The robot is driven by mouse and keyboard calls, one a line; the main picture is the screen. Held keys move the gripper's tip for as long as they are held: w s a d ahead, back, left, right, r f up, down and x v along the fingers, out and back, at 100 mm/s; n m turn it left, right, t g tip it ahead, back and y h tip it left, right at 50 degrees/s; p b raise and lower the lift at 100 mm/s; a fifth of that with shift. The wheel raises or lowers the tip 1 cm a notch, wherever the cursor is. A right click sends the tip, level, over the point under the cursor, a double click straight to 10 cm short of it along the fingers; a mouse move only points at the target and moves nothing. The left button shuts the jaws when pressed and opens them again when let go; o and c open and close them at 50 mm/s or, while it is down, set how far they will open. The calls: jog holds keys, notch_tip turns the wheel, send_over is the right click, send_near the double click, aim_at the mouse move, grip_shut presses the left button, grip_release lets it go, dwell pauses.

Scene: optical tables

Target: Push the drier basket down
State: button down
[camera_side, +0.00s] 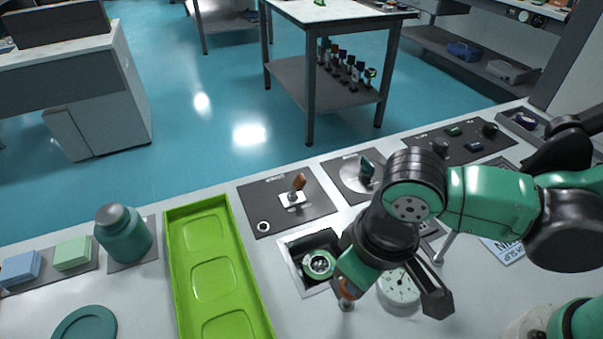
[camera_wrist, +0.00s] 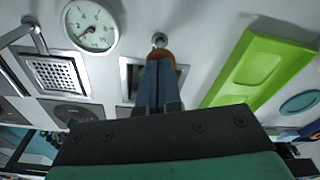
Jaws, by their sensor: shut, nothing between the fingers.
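The drier basket (camera_side: 319,264) looks like a round green-rimmed basket in a dark square recess with a pale metal frame, left of my wrist in the side view. In the wrist view the recess (camera_wrist: 126,80) shows only partly behind my fingers. My gripper (camera_wrist: 160,66) is shut and empty, its fingertips over the recess area. An orange-brown handle (camera_wrist: 161,55) with a metal end shows just past the fingertips; it also shows in the side view (camera_side: 344,287). Whether the fingers touch it I cannot tell.
A round gauge (camera_side: 398,287) lies right of the recess. A green tray (camera_side: 176,255) is to the left. Switch panels (camera_side: 288,203) and (camera_side: 355,173) stand behind. A teal jar (camera_side: 122,233) is farther left. The white bench between the tray and recess is clear.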

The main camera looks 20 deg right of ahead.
jog(key=shift+f, duration=0.6)
jog(key=shift+s+d+r, duration=0.2)
jog(key=shift+s, duration=0.3)
jog(key=shift+s+d+r, duration=0.15)
jog(key=shift+s, duration=0.3)
jog(key=shift+s+d+r, duration=0.2)
jog(key=shift+s, duration=0.3)
jog(key=shift+s+r, duration=0.15)
jog(key=shift+r, duration=1.25)
jog(key=shift+s+r, duration=0.1)
jog(key=shift+r, duration=1.3)
jog(key=w+d+r+m+t, duration=0.1)
jog(key=w+d+m+t, duration=0.1)
jog(key=w+d, duration=0.3)
jog(key=w+d+r+m+t, duration=0.1)
jog(key=w+d+t, duration=0.3)
jog(key=d, duration=0.8)
jog(key=shift+w+d+m, duration=0.4)
jog(key=shift+w+m, duration=0.1)
jog(key=shift+w, duration=0.25)
